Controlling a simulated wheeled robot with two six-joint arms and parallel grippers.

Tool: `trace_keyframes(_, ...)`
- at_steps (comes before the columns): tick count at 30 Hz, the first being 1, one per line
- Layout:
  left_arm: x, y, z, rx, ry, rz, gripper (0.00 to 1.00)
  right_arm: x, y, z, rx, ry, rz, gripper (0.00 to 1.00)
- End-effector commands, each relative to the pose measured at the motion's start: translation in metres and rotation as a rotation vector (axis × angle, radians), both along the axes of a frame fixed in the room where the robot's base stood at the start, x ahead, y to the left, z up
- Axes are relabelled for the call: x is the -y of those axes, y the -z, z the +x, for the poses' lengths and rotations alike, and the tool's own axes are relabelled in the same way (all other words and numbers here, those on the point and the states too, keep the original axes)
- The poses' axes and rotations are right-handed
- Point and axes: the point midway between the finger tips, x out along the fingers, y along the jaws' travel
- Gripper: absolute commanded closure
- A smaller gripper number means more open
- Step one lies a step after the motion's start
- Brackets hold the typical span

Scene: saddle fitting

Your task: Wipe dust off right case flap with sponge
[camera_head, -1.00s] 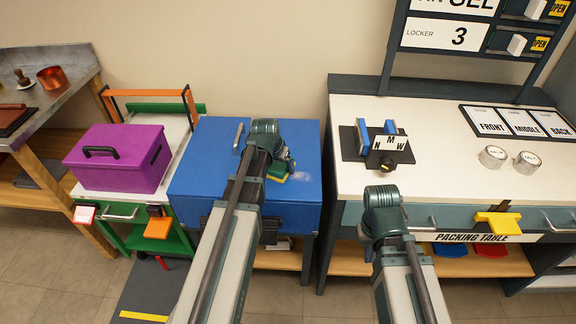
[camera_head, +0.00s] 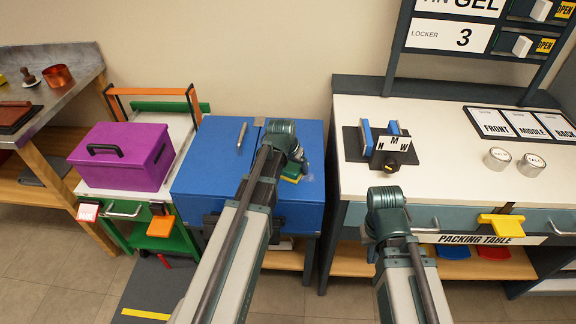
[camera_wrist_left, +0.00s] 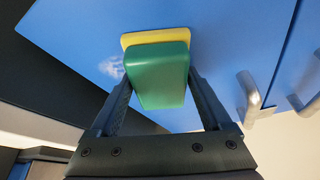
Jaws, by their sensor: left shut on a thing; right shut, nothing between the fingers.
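The blue case (camera_head: 215,183) stands left of the packing table, its top split into two flaps. The right flap (camera_head: 312,150) carries a faint pale dust patch beside the sponge, which shows more clearly in the left wrist view (camera_wrist_left: 112,66). My left gripper (camera_head: 291,166) is shut on the green and yellow sponge (camera_wrist_left: 160,75), over the right flap. The sponge's yellow side faces the flap; whether it touches is unclear. My right gripper (camera_head: 371,253) is mostly hidden by its arm, in front of the packing table, and is shut with nothing visible in it.
A purple box (camera_head: 125,160) stands on the green cart at left. The packing table (camera_head: 440,185) at right bears a black block stand (camera_head: 378,148), two tins (camera_head: 515,162) and label cards (camera_head: 520,122). A metal handle (camera_head: 242,133) stands on the case's left part.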

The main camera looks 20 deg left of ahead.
Motion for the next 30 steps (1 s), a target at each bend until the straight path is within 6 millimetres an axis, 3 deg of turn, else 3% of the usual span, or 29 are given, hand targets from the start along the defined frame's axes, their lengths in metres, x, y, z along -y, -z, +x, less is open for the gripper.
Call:
trace_keyframes(8,0.005,0.000,0.003,0.002,0.001,-0.001,0.63,0.000,0.000,0.000,0.000,0.000,0.000,1.00)
trace_keyframes(19,0.032,-0.002,0.010,0.002,0.001,-0.001,0.63,0.000,-0.002,0.000,0.000,0.000,0.000,1.00)
trace_keyframes(30,0.039,-0.002,0.013,0.002,0.000,0.001,0.63,0.000,-0.002,0.000,0.000,0.000,0.000,1.00)
